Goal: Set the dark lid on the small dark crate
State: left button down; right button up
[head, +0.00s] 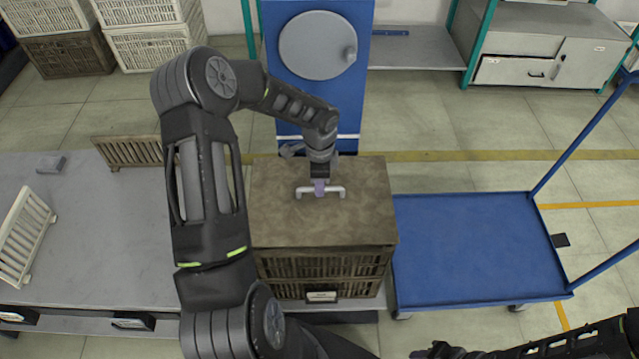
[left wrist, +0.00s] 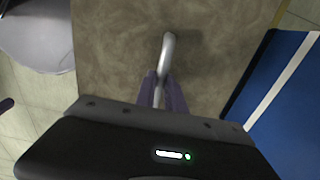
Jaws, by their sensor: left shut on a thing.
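The dark lid (head: 290,222) is a flat, mottled brown board with a pale bar handle (head: 338,191). It lies level over the dark slatted crate (head: 320,268), its front edge along the crate's top front. I cannot tell whether it rests fully on the rim. My left gripper (head: 319,188) is shut on the handle, pointing down. In the left wrist view the gripper's purple fingers (left wrist: 163,92) straddle the handle (left wrist: 168,48) above the lid (left wrist: 112,50). My right gripper (head: 440,350) is at the bottom edge, partly cut off, and its jaws are unclear.
A blue cart (head: 475,245) with an empty deck stands to the right. A grey table (head: 90,240) on the left bears a brown slatted panel (head: 130,151) and a white one (head: 25,235). A blue cabinet (head: 345,110) stands behind. White crates (head: 155,45) are stacked at the back left.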

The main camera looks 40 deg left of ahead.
pick_arm(q)
jog(key=shift+f+b, duration=1.3)
jog(key=shift+f, duration=0.55)
jog(key=c, duration=1.3)
grip_release()
jog(key=shift+c, duration=0.2)
jog(key=shift+r, duration=3.95)
